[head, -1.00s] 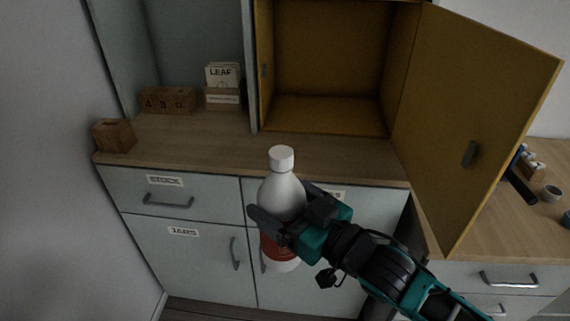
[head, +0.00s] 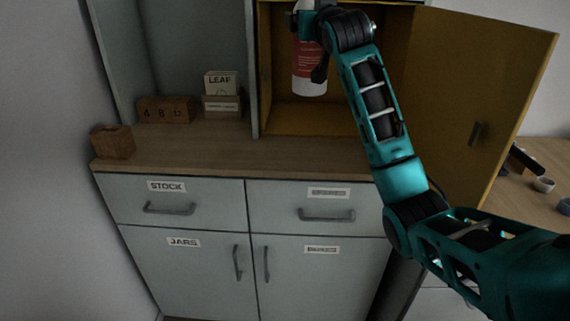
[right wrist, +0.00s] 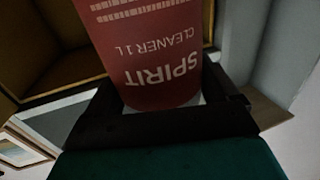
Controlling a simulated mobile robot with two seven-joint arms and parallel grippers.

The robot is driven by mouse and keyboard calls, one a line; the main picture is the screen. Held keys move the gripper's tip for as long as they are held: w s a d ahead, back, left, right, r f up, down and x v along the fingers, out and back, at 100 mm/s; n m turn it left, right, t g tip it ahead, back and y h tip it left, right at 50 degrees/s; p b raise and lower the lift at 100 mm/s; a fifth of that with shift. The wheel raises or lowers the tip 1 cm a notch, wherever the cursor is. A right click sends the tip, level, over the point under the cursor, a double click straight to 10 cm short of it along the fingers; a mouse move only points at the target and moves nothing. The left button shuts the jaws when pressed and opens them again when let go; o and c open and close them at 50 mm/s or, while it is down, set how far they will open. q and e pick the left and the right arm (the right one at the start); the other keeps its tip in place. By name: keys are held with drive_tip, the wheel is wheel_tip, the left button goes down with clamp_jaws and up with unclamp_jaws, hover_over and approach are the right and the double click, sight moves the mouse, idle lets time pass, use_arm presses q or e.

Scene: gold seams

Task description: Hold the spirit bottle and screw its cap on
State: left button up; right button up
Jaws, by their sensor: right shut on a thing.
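The spirit bottle (head: 309,72) is upright and raised in front of the open yellow cabinet in the head view. Its red label and white base show, while its top and cap are cut off by the upper edge. My left gripper is in neither view.
The yellow cabinet (head: 280,118) stands open, its door (head: 460,90) swung out to the right. The wooden counter (head: 230,155) below is mostly clear. A small wooden box (head: 112,142), number blocks (head: 166,110) and a LEAF card box (head: 221,95) stand at the left.

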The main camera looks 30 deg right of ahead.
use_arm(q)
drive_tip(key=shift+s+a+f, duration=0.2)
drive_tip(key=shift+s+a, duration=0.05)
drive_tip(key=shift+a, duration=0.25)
use_arm(e)
drive_tip(key=shift+w+d+r+h, duration=0.1)
drive_tip(key=shift+d+r+h, duration=0.05)
drive_tip(key=shift+r, duration=0.35)
drive_tip(key=shift+w+d+r+h, duration=0.1)
drive_tip(key=shift+d+r+h, duration=0.05)
drive_tip(key=shift+r, duration=0.35)
wheel_tip(320, 180, down, 15)
drive_tip(key=shift+f+b, duration=0.1)
drive_tip(key=shift+b, duration=1)
drive_tip(key=shift+f, duration=0.25)
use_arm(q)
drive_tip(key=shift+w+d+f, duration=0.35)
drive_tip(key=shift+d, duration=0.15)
